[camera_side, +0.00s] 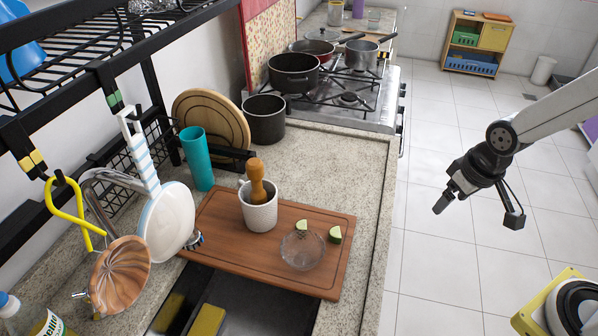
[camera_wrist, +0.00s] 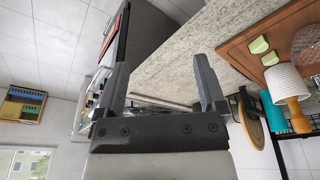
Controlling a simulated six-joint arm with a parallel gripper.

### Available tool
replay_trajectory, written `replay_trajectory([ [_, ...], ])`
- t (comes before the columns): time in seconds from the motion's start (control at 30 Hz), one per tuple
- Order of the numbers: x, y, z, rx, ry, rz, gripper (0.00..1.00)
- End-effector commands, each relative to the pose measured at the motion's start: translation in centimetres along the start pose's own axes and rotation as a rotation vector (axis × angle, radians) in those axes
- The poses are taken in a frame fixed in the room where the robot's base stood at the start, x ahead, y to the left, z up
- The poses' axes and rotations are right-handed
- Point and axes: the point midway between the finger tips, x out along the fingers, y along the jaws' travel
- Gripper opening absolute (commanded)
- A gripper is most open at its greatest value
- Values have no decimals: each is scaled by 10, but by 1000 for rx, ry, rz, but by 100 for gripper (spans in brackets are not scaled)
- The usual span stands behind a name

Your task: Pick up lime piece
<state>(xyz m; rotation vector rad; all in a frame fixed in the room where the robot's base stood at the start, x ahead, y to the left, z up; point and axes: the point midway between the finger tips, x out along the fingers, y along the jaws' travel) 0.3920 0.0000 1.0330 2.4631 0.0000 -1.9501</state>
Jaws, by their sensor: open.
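Two green lime pieces are on the brown cutting board (camera_side: 225,256). One lime piece (camera_side: 335,235) lies on the bare wood to the right of the clear glass bowl (camera_side: 302,262). The other lime piece (camera_side: 301,226) shows at the bowl's back rim; I cannot tell whether it is inside. Both lime pieces also show at the upper right of the wrist view, one (camera_wrist: 259,45) above the other (camera_wrist: 270,58). My gripper (camera_side: 440,208) is in the air over the floor, right of the counter and well apart from the limes. Its jaws (camera_wrist: 161,66) are open and empty.
A white cup (camera_side: 260,216) with a wooden pestle (camera_side: 257,180) stands beside the bowl. A teal tumbler (camera_side: 196,160), dark pot (camera_side: 265,120) and stove (camera_side: 345,105) are farther back. A black rack (camera_side: 60,40) overhangs the left. The counter's right strip (camera_side: 345,170) is clear.

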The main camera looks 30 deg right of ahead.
Motion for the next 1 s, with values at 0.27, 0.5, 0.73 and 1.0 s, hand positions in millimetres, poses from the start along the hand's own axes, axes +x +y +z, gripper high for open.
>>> replay_trajectory([
  [0.27,2,-1,3,26,-19,-9,90],
  [0.5,14,-11,19,185,-137,-65,90],
  [0.73,29,-34,41,448,-322,-168,90],
  [1.0,39,-69,52,777,-529,-314,90],
])
